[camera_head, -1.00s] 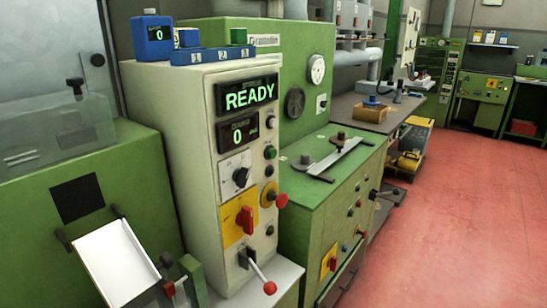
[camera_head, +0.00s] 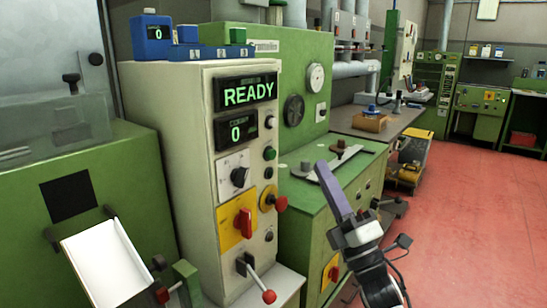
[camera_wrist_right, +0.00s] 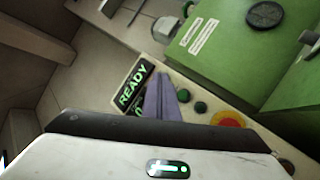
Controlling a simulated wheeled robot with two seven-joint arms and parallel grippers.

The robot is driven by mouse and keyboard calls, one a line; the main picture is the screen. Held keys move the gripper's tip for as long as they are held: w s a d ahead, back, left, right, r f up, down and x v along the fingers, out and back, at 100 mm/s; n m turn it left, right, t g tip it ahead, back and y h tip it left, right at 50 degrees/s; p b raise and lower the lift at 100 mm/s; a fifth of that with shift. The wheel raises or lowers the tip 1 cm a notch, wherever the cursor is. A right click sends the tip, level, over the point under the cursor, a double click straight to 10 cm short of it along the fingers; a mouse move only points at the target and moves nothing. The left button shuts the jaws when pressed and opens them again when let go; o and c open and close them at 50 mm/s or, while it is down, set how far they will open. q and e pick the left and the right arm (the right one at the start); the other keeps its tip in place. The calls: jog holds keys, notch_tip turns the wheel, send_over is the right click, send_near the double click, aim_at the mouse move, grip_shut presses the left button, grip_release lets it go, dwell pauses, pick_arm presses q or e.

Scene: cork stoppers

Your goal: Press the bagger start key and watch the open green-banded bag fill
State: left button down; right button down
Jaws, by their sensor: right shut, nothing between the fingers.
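The beige control cabinet (camera_head: 183,150) stands in the middle of the head view. Its upper green display (camera_head: 248,92) reads READY and the lower one (camera_head: 237,132) reads 0. My right gripper (camera_head: 322,168) is in front of the green machine, right of the cabinet, apart from the key in the picture. Its purple fingers are shut and empty. In the right wrist view, the fingers (camera_wrist_right: 160,84) show beside the READY display (camera_wrist_right: 132,88). I see no green-banded bag. My left gripper is out of view.
A red mushroom button (camera_head: 280,204), a red rotary switch (camera_head: 245,223) and a red-knobbed lever (camera_head: 268,296) stick out below the key. A white chute (camera_head: 103,264) is at lower left. The red floor (camera_head: 470,220) at right is clear.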

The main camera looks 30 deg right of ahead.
aim_at(272, 154)
jog(key=w+a+b, duration=0.2)
jog(key=w+a, duration=0.1)
jog(key=w, duration=0.5)
jog(key=shift+a, duration=0.2)
jog(key=shift+w, duration=0.1)
dwell(1.3)
jog(key=shift+w+f, duration=0.1)
dwell(0.7)
jog(key=shift+w+a+b, duration=0.15)
jog(key=shift+w+b, duration=0.15)
jog(key=shift+b, duration=0.1)
